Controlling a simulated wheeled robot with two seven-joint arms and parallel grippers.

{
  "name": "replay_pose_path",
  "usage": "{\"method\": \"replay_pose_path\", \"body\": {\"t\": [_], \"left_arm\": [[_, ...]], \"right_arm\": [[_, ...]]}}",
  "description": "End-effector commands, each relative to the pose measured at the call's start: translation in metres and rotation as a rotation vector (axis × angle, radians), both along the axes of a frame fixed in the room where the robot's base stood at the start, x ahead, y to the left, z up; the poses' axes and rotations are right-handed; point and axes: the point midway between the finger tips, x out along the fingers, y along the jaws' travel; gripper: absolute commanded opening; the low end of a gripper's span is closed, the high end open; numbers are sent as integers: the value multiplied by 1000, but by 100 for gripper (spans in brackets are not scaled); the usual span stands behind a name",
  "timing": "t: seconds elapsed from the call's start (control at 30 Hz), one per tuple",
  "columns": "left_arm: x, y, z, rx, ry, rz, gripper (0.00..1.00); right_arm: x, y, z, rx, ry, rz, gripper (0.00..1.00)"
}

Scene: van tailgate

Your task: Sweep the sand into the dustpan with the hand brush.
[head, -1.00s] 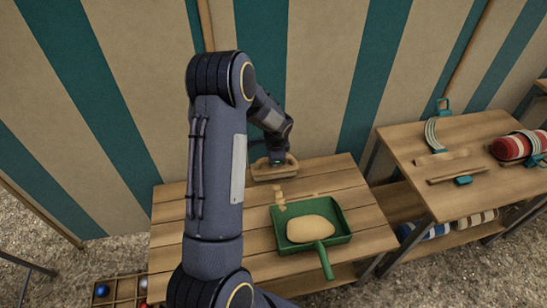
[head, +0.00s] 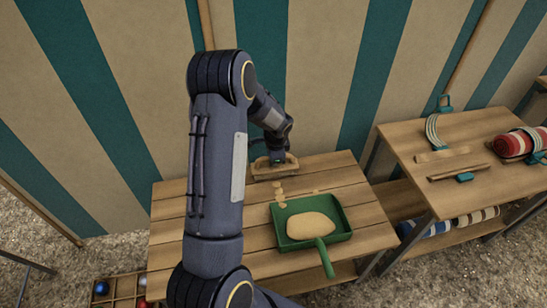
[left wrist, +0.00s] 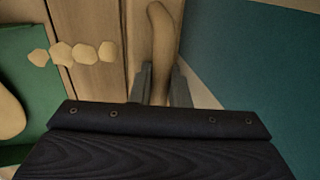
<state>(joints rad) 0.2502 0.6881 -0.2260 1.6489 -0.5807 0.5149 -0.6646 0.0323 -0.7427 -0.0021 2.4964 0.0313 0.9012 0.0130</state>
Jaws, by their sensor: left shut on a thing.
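The wooden hand brush (head: 262,173) is at the back of the slatted table, beyond the dustpan. My left gripper (head: 277,161) is shut on it; in the left wrist view its fingers (left wrist: 162,88) lie either side of the tan handle (left wrist: 159,35). The bristles are not clear. The green dustpan (head: 345,231) lies on the table with its handle toward me and holds a mound of sand (head: 311,226). Several small sand clumps (head: 278,190) lie in a row between brush and pan; they also show in the left wrist view (left wrist: 62,53). My right gripper is out of view.
A second wooden table (head: 405,150) at the right carries a rolled red towel (head: 512,144) and wooden strips. A striped wall stands close behind the brush. A compartment box with balls (head: 120,290) is on the ground at lower left.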

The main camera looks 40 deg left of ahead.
Motion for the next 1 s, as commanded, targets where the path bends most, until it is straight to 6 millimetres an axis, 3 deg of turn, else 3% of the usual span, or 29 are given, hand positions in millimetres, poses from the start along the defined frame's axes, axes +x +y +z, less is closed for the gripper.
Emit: {"method": "replay_pose_path", "body": {"t": [1.0], "left_arm": [[-16, -57, 0, 1, 0, -1, 0]], "right_arm": [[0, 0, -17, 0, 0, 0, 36]]}}
